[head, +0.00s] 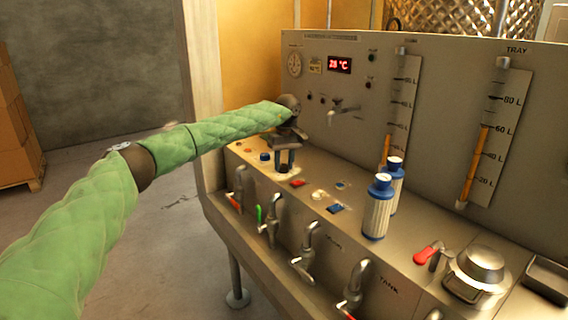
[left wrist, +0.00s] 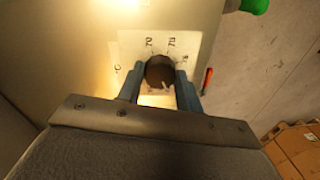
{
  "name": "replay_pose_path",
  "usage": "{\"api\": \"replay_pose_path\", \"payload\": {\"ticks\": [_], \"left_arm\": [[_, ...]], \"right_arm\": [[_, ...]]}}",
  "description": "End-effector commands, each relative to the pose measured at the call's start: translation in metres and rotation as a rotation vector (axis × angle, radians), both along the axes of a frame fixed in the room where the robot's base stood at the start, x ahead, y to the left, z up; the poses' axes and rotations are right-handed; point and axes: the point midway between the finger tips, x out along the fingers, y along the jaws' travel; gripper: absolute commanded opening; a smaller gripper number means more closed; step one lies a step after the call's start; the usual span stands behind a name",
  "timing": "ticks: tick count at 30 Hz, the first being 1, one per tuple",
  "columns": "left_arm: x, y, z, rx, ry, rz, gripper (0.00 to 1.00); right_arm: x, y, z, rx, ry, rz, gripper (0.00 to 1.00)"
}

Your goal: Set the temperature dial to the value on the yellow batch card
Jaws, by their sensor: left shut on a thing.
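My left gripper (head: 285,168) points down at the sloping front panel of the machine. In the left wrist view its two blue-grey fingers (left wrist: 160,88) are shut on the dark round temperature dial (left wrist: 160,70), one on each side. A pale scale plate (left wrist: 128,48) surrounds the dial, with 70 and 75 readable above it. The dial's pointer is hard to make out. My right gripper is not in view.
A red digital display (head: 340,65), seemingly 28 °C, is beside the card. Blue-and-white cylinders (head: 378,206) stand right of the gripper. Several taps (head: 303,254) line the front edge. Cardboard boxes (head: 18,125) stand at far left, with open floor between.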

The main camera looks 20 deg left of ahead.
Motion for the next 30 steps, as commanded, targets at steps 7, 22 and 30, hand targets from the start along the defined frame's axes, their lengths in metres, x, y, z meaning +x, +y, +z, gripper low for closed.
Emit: {"api": "replay_pose_path", "payload": {"ticks": [7, 22, 30], "left_arm": [[0.000, 0.000, 0.000, 0.000, 0.000, 0.001, 0.57], [0.002, -0.002, 0.035, -0.001, -0.002, 0.001, 0.57], [0.004, -0.004, 0.070, 0.000, 0.000, 0.001, 0.57]], "right_arm": [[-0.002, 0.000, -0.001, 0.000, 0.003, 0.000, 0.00], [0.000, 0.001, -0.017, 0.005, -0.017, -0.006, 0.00], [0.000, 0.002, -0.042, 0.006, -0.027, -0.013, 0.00]]}}
